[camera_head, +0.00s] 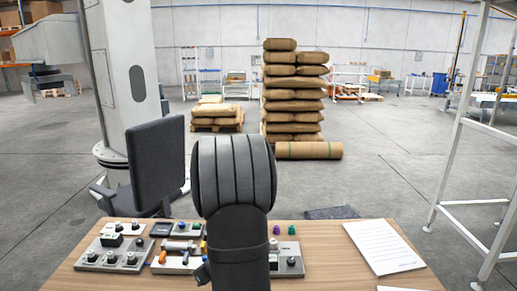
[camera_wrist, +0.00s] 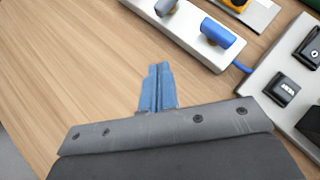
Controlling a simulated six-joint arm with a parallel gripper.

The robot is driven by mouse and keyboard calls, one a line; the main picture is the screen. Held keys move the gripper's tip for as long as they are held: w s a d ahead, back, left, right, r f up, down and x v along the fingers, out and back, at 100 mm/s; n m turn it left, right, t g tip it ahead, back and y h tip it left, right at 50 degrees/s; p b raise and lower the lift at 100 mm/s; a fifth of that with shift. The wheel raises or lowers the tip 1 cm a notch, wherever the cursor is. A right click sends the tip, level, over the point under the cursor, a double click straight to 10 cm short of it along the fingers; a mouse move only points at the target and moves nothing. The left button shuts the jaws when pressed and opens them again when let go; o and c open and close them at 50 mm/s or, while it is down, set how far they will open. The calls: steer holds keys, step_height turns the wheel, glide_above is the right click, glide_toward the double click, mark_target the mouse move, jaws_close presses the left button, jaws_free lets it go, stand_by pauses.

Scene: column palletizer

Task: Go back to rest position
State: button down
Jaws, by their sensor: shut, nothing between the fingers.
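My gripper (camera_wrist: 157,85) shows in the wrist view with its two blue fingers pressed together and nothing between them. It is over bare wooden table top (camera_wrist: 75,75), close to the control boxes; I cannot tell its exact height. In the head view my arm stands in the middle over the table (camera_head: 325,250) and hides the gripper.
A paper sheet (camera_head: 384,246) lies at the table's right. An office chair (camera_head: 157,165) and stacked sacks (camera_head: 293,95) stand beyond.

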steer(key=w+f, duration=0.2)
steer(key=shift+w+f, duration=0.3)
steer(key=shift+f, duration=0.05)
steer(key=w, duration=0.1)
steer(key=n+y, duration=0.1)
steer(key=w+r+n, duration=0.1)
steer(key=shift+w+d+g, duration=0.25)
steer(key=shift+w+g, duration=0.1)
steer(key=shift+g, duration=0.05)
steer(key=shift+w+d+n+g+y, duration=0.4)
steer(key=shift+w+n+y, duration=0.1)
steer(key=shift+w+n, duration=0.1)
steer(key=shift+w+d+n+g, duration=0.3)
steer(key=shift+d+n+g, duration=0.1)
steer(key=shift+d+n, duration=0.1)
steer(key=shift+w+d+n+g, duration=0.25)
steer(key=shift+d+n+g, duration=0.15)
steer(key=shift+d, duration=0.05)
steer(key=d, duration=0.1)
steer(key=d+n+g, duration=0.1)
steer(key=d+n, duration=0.1)
steer(key=shift+w+d+f+g, duration=0.35)
steer(key=shift+w+g, duration=0.05)
steer(key=shift+d+f+n+g, duration=0.1)
steer(key=shift+d+n+g, duration=0.2)
steer(key=shift+d, duration=0.4)
steer(key=shift+a, duration=0.1)
